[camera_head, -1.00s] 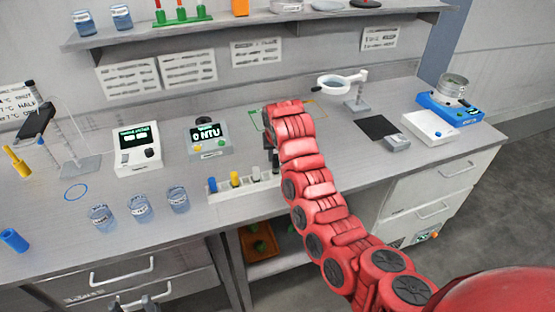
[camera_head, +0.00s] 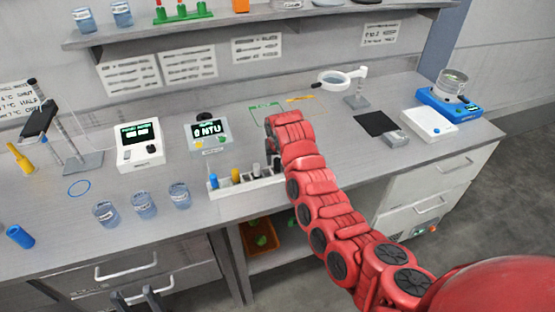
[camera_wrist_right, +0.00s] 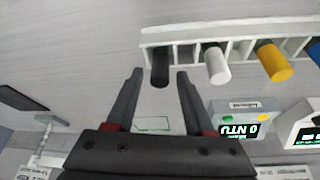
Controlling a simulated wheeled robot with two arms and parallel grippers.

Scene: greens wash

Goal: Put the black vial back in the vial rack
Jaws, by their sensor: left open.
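The white vial rack (camera_head: 222,192) stands near the bench's front edge; it also shows in the right wrist view (camera_wrist_right: 190,33). The black vial (camera_wrist_right: 160,70) is at the rack's end slot in the right wrist view, beside a white vial (camera_wrist_right: 217,66). My right gripper (camera_wrist_right: 160,72) is open, its fingertips on either side of the black vial with gaps visible. In the head view my right gripper (camera_head: 270,150) is largely hidden by its red arm. My left gripper (camera_head: 140,300) is open and empty at the bottom edge, below the bench top.
The rack also holds a blue vial (camera_head: 213,180) and a yellow vial (camera_head: 235,175). A turbidity meter (camera_head: 208,132) reading NTU stands behind it. Several glass jars (camera_head: 143,205) stand left of the rack. A magnifier (camera_head: 342,78) and a black mat (camera_head: 375,124) are to the right.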

